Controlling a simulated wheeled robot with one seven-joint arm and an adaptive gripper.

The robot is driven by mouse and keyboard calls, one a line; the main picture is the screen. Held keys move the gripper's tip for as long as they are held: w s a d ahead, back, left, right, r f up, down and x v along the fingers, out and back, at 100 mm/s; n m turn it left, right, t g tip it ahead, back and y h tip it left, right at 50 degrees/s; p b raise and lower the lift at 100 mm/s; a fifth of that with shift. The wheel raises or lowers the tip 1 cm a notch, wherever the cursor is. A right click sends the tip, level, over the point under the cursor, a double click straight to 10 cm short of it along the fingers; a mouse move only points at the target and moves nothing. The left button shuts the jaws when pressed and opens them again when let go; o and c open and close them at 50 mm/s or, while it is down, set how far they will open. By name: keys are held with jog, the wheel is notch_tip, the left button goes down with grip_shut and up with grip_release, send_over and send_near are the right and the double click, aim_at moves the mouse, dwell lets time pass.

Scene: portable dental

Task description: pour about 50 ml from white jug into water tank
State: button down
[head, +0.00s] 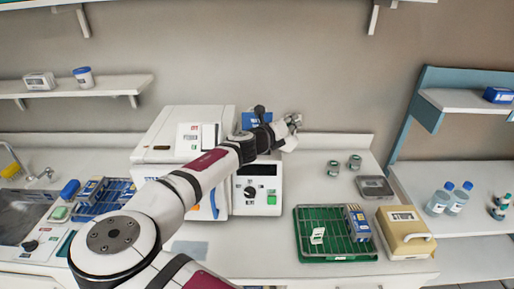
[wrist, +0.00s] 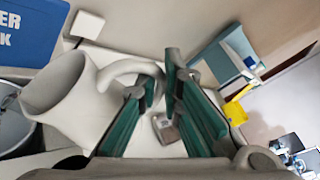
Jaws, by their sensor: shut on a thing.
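The white jug (wrist: 62,105) fills the left of the wrist view, tilted with its wide mouth toward the left. Its handle (wrist: 128,68) reaches in between the green pads of my gripper (wrist: 160,78), which is shut on it. In the head view my gripper (head: 283,128) is above the white machine, and a small part of the jug (head: 289,144) shows beside it. The blue water tank sign (wrist: 28,32) is at the upper left of the wrist view. A round grey-rimmed opening (wrist: 14,128) lies below it, beside the jug's mouth. I cannot see any liquid stream.
A green rack tray (head: 310,246), a beige box (head: 404,236) and a grey scale (head: 374,187) stand on the counter at right. Two small jars (head: 344,165) are behind them. A sink (head: 20,212) is at far left. Blue-capped bottles (head: 440,200) stand on the right shelf.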

jog(key=shift+a+n+b, duration=0.25)
jog(key=shift+n+b, duration=0.05)
jog(key=shift+b, duration=0.1)
dwell(0.6)
jog(key=d+m+p, duration=0.1)
jog(key=s+r+m+p, duration=0.1)
jog(key=p, duration=0.1)
jog(key=shift+s+d+y, duration=0.1)
jog(key=shift+d+y, duration=0.2)
jog(key=shift+d, duration=0.05)
jog(key=shift+d+f+m, duration=0.1)
jog(key=shift+d+m, duration=0.1)
jog(key=shift+m, duration=0.3)
jog(key=shift+w+d+f+g+y, duration=0.15)
jog(key=shift+w+f+g+y, duration=0.15)
jog(key=shift+f+y, duration=0.1)
jog(key=shift+s+d+r+m, duration=0.1)
jog(key=shift+d+m, duration=0.05)
jog(key=shift+m, duration=0.25)
jog(key=shift+s+d+f+m+y, duration=0.25)
jog(key=shift+d+f+m+y, duration=0.2)
jog(key=shift+d, duration=0.2)
jog(key=shift+s+d+f+m+y, duration=0.25)
jog(key=shift+d+f+m, duration=0.1)
jog(key=shift+d+m, duration=0.25)
jog(key=shift+d, duration=0.1)
